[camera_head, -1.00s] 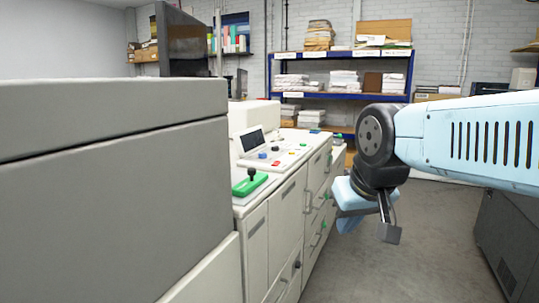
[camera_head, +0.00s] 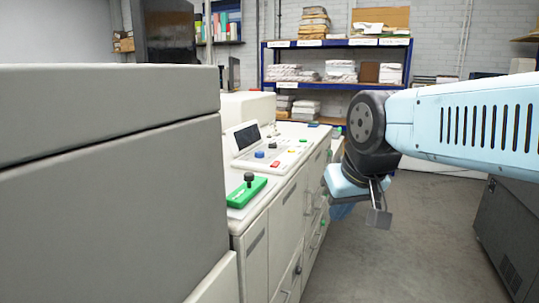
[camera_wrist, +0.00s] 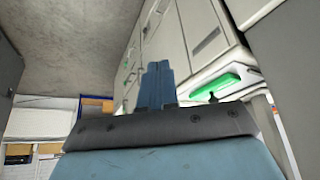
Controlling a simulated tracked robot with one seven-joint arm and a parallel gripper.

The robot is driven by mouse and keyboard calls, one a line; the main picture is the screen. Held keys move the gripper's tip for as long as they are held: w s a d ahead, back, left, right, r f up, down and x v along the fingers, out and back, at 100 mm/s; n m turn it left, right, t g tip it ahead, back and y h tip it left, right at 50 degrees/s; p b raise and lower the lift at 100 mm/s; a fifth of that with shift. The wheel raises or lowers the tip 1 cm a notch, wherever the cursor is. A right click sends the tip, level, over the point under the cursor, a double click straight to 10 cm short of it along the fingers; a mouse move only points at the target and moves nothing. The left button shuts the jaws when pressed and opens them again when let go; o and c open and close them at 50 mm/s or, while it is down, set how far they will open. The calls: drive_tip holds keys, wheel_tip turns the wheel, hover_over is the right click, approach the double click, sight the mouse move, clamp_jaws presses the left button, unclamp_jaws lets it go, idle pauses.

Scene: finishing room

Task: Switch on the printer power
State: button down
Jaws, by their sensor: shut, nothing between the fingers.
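The printer is a long cream machine (camera_head: 285,225) running away along the left side. On its near top corner is a green plate (camera_head: 238,199) with a black knobbed lever (camera_head: 248,179) standing upright. Beyond it is a control panel (camera_head: 284,152) with a dark screen (camera_head: 247,136) and blue, black and red buttons. My gripper (camera_head: 341,210) hangs in the aisle right of the printer front, apart from the lever. In the wrist view its blue fingers (camera_wrist: 155,68) are together and empty, with the green plate (camera_wrist: 214,86) to their right.
A large grey cabinet (camera_head: 110,190) fills the near left, close beside the printer. A blue shelf rack (camera_head: 335,86) with paper stacks stands at the back wall. A dark cabinet (camera_head: 510,235) stands at the right. The grey floor (camera_head: 400,250) between is clear.

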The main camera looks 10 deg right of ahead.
drive_tip(key=w+r+m+g, duration=0.1)
drive_tip(key=w+r+m, duration=0.1)
drive_tip(key=w+r, duration=0.65)
drive_tip(key=w+r+m+g, duration=0.1)
drive_tip(key=w+r, duration=0.3)
drive_tip(key=w, duration=1)
drive_tip(key=w+f+m+g, duration=0.1)
drive_tip(key=w+f+m, duration=0.1)
drive_tip(key=w, duration=1)
drive_tip(key=w+f+m+g, duration=0.1)
drive_tip(key=w+m, duration=0.1)
drive_tip(key=w, duration=1.1)
drive_tip(key=shift+a+f+h, duration=0.35)
drive_tip(key=shift+a+h, duration=0.05)
drive_tip(key=shift+f, duration=0.1)
